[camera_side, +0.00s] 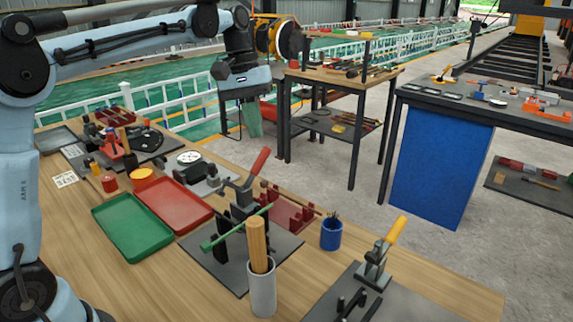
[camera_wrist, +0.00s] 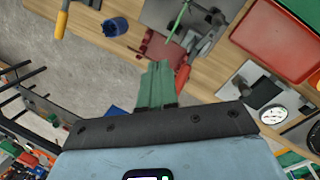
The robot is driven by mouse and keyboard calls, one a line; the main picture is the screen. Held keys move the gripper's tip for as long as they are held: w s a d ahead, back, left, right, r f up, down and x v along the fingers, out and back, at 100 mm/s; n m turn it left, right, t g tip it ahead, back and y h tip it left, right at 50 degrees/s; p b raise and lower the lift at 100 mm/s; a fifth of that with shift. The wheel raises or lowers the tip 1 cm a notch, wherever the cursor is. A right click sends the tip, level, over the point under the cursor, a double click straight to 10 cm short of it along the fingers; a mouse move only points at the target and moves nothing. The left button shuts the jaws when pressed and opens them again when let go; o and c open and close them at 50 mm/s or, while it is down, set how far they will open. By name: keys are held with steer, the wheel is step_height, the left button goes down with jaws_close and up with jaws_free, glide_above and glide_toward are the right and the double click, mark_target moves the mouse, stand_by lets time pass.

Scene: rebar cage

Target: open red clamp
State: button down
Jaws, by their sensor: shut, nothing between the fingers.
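The red clamp's handle (camera_side: 260,163) slants up to the right from a dark clamp body (camera_side: 236,204) on a black plate on the wooden bench. A green rod (camera_side: 236,228) lies across this fixture. In the wrist view the red handle (camera_wrist: 183,78) shows just right of my fingers, partly hidden, and the green rod (camera_wrist: 178,20) is beyond. My gripper (camera_side: 255,134) has green fingers pointing down, in the air behind the bench and apart from the clamp. In the wrist view my gripper (camera_wrist: 158,64) is shut and empty.
A red tray (camera_side: 172,204) and green tray (camera_side: 132,228) lie left of the fixture. A grey cup (camera_side: 262,291) with wooden sticks stands in front. A blue cup (camera_side: 331,234) and yellow-handled clamp (camera_side: 378,260) are to the right. A dial gauge (camera_side: 189,157) sits behind the trays.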

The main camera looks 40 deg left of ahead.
steer(key=s+a+n+t, duration=0.6)
steer(key=a+n+t, duration=0.1)
steer(key=n, duration=0.1)
steer(key=n+t, duration=0.2)
glide_toward(261, 153)
steer(key=x, duration=0.7)
steer(key=shift+s+f, duration=0.4)
steer(key=shift+s, duration=0.05)
steer(key=shift+g, duration=0.3)
steer(key=shift+w+f+g, duration=0.3)
steer(key=shift+w+g, duration=0.5)
steer(key=shift+g, duration=0.1)
steer(key=shift+w+f+g, duration=0.65)
steer(key=shift+w+g, duration=0.15)
steer(key=shift+g, duration=0.4)
steer(key=shift+w+f, duration=0.35)
steer(key=shift+f, duration=0.1)
steer(key=shift+w, duration=0.1)
